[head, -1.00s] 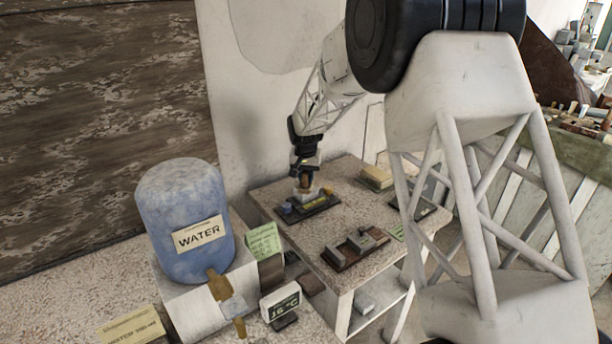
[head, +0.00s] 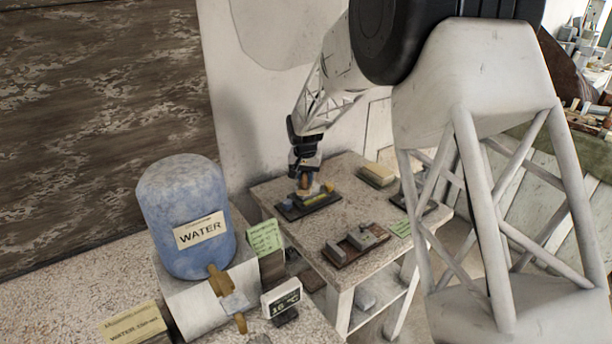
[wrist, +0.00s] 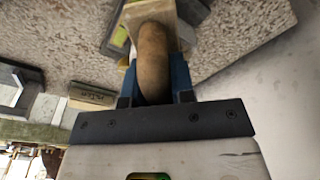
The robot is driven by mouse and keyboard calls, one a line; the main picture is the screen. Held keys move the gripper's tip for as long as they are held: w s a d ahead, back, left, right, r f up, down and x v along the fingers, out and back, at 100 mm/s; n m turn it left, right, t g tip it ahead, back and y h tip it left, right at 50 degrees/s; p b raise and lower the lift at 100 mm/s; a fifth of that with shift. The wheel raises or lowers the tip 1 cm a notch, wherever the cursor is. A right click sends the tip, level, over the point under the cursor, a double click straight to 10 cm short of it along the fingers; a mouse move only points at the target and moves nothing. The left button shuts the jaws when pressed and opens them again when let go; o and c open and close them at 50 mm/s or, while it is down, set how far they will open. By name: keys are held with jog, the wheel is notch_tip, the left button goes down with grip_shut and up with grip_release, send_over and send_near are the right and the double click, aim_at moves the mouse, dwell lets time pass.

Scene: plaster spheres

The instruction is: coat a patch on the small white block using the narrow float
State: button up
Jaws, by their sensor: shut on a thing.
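My gripper (head: 305,178) is shut on the brown wooden handle (wrist: 153,60) of a hand tool, which I take to be the narrow float. In the wrist view its blue fingers (wrist: 153,85) stand on both sides of the handle. A pale part shows at the handle's far end; I cannot tell where the float ends and what lies under it begins. In the head view the tool is over a dark tray (head: 290,214) at the table's back left, with yellow and blue items close by. I cannot make out the small white block for sure.
A brown tray (head: 342,261) with grey blocks (head: 362,238) sits at the table's front. A tan block (head: 377,175) lies at the back right. A blue water barrel (head: 187,215) and a small display (head: 281,298) stand left. The speckled tabletop (head: 345,205) is bare in the middle.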

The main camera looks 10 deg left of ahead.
jog(key=shift+s+r, duration=0.15)
jog(key=shift+s, duration=0.75)
jog(key=shift+w, duration=0.1)
jog(key=shift+w, duration=1.05)
jog(key=shift+w, duration=0.15)
jog(key=shift+w, duration=0.95)
jog(key=shift+s, duration=0.15)
jog(key=shift+s+r, duration=0.3)
jog(key=shift+s, duration=0.2)
jog(key=shift+s+r, duration=0.25)
jog(key=shift+s, duration=0.2)
